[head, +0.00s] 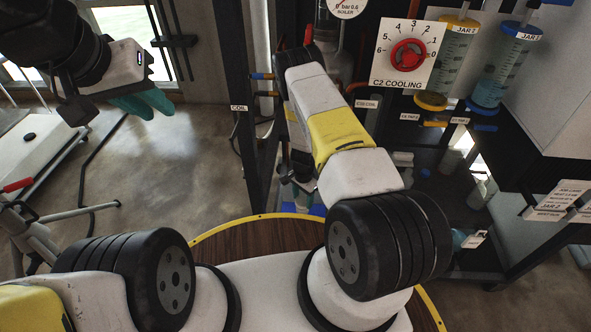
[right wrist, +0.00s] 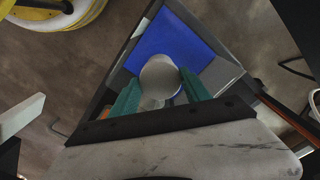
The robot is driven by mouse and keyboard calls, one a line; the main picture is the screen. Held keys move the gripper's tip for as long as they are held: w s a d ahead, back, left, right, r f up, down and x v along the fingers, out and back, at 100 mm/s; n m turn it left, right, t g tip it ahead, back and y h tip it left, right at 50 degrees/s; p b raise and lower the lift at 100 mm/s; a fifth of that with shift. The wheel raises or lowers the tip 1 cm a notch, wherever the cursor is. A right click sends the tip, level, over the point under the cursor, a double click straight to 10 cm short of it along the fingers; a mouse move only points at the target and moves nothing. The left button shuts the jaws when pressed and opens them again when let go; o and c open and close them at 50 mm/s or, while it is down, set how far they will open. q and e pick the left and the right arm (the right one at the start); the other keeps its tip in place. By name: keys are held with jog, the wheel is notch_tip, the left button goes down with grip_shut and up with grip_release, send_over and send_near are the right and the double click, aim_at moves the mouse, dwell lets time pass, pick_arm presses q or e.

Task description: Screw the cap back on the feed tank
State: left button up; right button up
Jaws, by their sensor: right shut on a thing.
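My right gripper (right wrist: 160,92) has its teal fingers on either side of a pale, round, cap-like thing (right wrist: 160,76) and is shut on it. Below it in the right wrist view is a blue pad (right wrist: 192,42) on a dark-edged surface; I cannot tell whether the held thing touches the pad. In the head view my own right arm hides most of this gripper; a corner of the blue pad (head: 317,210) shows beside the arm. My left gripper (head: 150,106) hangs empty at the upper left, its teal fingers close together. I cannot make out the feed tank.
A dark frame rack with a C2 COOLING dial (head: 408,53) stands ahead. Two graduated jars, yellow (head: 455,55) and blue (head: 502,68), hang at its right. White bottles stand on the lower shelf. A pale bench (head: 50,150) is at left; open floor lies between.

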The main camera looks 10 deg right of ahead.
jog(key=shift+f, duration=1.3)
dwell(1.0)
jog(key=m, duration=1.8)
jog(key=shift+w, duration=0.1)
jog(key=m, duration=0.7)
